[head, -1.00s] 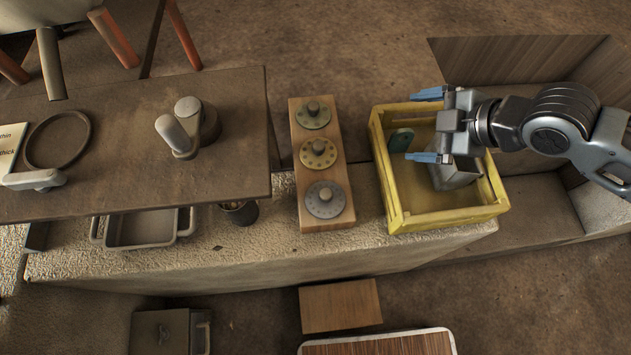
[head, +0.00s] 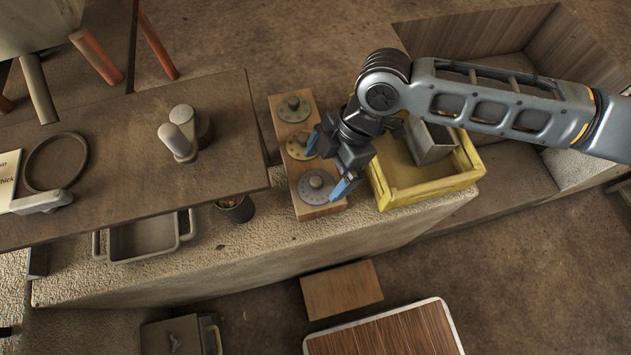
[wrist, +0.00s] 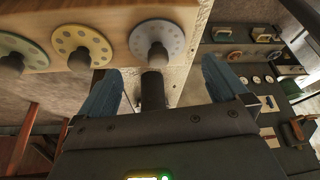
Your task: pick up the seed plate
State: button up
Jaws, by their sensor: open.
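Three round plates with knobs and rings of holes sit in a row on a wooden block (head: 283,175). The greenish plate (head: 287,111) is at the far end, the yellow one (head: 294,148) in the middle, and the grey one (head: 308,196) at the near end. My gripper (head: 328,166) is open and empty, its blue fingers just right of the yellow and grey plates. In the wrist view the grey plate (wrist: 145,32) and its knob lie ahead of the open gripper (wrist: 162,72). The yellow plate (wrist: 83,42) and the greenish plate (wrist: 18,45) are to its left.
A yellow crate (head: 425,190) holding a grey box (head: 432,146) stands just right of the block. A brown table (head: 95,200) is on the left, with a small dark cup (head: 236,209) beside it. A grey tray (head: 145,237) lies below the table edge.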

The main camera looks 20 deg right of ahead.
aim_at(317, 180)
jog(key=x, duration=0.5)
jog(key=shift+w+a+p, duration=0.1)
jog(key=shift+p, duration=0.25)
jog(key=shift+c, duration=0.2)
jog(key=shift+r, duration=0.1)
jog(key=c, duration=0.9)
jog(key=shift+o, duration=0.2)
